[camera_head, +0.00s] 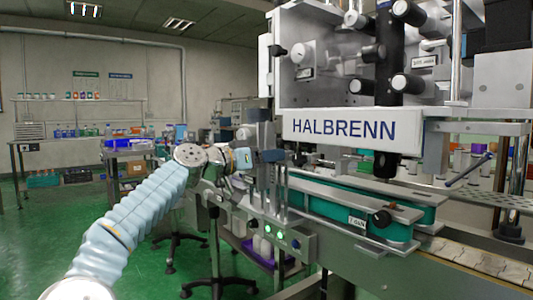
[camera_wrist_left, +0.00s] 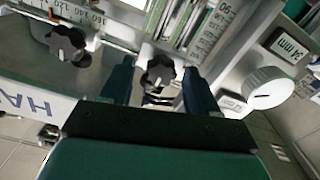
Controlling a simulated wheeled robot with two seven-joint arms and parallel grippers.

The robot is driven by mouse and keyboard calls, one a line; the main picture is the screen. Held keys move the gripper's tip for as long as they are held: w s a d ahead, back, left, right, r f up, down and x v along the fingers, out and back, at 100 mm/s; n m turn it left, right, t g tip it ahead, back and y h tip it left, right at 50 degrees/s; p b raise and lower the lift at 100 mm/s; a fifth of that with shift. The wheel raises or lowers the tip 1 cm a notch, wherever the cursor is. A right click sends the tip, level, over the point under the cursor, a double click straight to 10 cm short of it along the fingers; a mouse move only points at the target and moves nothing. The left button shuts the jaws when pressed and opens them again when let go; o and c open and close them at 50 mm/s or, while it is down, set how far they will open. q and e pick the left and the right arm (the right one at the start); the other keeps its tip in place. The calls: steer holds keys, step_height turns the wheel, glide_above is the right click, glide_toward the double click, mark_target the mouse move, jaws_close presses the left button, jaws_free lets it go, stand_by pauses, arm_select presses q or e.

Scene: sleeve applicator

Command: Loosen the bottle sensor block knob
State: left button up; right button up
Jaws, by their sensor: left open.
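My left gripper (camera_head: 272,155) is beside the machine's front left side, under the left end of the HALBRENN panel. In the left wrist view its two dark fingers are open, with a black lobed knob (camera_wrist_left: 158,73) showing in the gap between them. The knob sits below a ruler-like scale (camera_wrist_left: 208,38). Whether the fingers touch it, or it lies beyond their tips, I cannot tell. No readable label names this knob as the bottle sensor block knob. In the head view the gripper and posts hide that spot. My right gripper is not in view.
A second black lobed knob (camera_wrist_left: 68,42) sits by another scale, left of the fingers. A white round knob (camera_wrist_left: 268,88) beside a "34 mm" display is at right. The HALBRENN panel (camera_head: 350,130) overhangs the conveyor guides (camera_head: 345,203). A control box with lit green buttons (camera_head: 283,238) is below.

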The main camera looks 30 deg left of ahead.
arm_select(q)
steer(key=shift+c, duration=0.3)
steer(key=c, duration=1)
